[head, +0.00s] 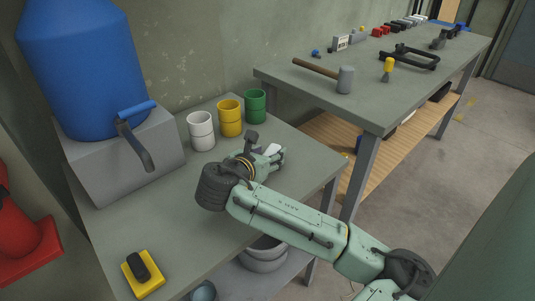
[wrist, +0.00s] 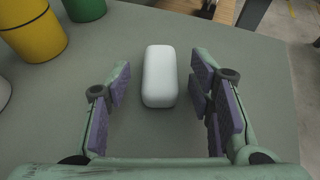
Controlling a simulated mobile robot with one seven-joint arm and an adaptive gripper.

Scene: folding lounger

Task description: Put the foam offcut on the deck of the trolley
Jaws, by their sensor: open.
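A white, rounded block, which looks like the foam offcut (wrist: 160,76), lies on the grey table top (wrist: 65,120). It stands between the two fingers of my gripper (wrist: 160,84) in the wrist view, with a gap on each side. My gripper is open and low over the table. In the head view my gripper (head: 268,155) is near the table's right part, and the white block (head: 272,149) shows only in small part behind it. I cannot make out a trolley in either view.
White (head: 201,130), yellow (head: 230,118) and green cups (head: 255,106) stand behind my gripper. A blue water tank (head: 80,65) sits on a grey box (head: 125,165). A yellow and black item (head: 143,278) lies front left. A workbench (head: 385,105) with a mallet (head: 345,80) and other tools stands right.

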